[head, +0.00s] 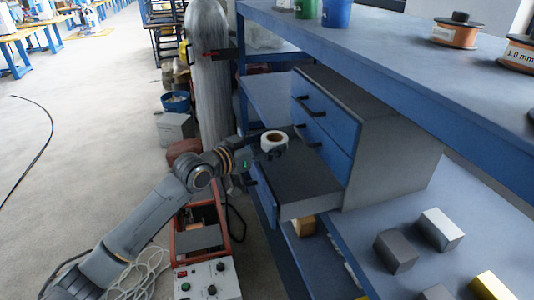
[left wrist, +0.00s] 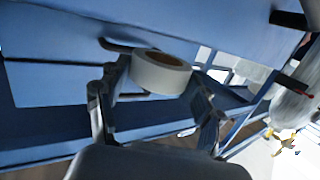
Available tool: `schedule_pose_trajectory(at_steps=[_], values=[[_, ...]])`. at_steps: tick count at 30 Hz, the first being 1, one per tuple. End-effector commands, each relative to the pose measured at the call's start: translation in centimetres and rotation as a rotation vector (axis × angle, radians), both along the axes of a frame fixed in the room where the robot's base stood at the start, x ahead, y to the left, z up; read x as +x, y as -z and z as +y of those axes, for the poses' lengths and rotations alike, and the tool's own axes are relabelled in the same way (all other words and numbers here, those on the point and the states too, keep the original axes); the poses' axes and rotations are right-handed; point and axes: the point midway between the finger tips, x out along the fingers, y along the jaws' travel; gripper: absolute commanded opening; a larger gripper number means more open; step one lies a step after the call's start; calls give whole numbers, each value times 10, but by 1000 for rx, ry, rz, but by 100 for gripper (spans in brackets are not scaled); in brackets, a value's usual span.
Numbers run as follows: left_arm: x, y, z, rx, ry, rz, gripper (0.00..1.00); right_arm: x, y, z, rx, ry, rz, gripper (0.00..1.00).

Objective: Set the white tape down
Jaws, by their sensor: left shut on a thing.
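The white tape (head: 274,141) is a roll held in my left gripper (head: 268,149), just at the left edge of an open drawer (head: 303,172) in the head view. In the left wrist view the tape (left wrist: 160,74) sits between the two fingers of the left gripper (left wrist: 160,100), with its ring hole facing up. The blue drawer fronts (left wrist: 60,84) are right behind it. The open drawer's grey inside looks empty where it shows. My right gripper is not in view.
A blue bench (head: 420,80) with wire spools (head: 455,32) overhangs the drawer cabinet (head: 395,150). Metal blocks (head: 397,251) lie on the lower shelf. A gas cylinder (head: 209,80) stands behind my left arm. A red machine (head: 203,240) is below it. The floor at left is mostly clear.

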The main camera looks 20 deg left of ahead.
Motion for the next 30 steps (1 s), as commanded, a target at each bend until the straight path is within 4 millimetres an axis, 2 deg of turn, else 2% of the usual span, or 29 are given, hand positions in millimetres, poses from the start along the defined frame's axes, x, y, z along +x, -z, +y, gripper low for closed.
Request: schedule_pose_trajectory(at_steps=[3,7,30], values=[[1,18,1,0,-2,6,35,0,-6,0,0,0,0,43],[1,30,1,0,-1,2,35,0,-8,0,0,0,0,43],[1,46,1,1,-1,4,35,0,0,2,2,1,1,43]])
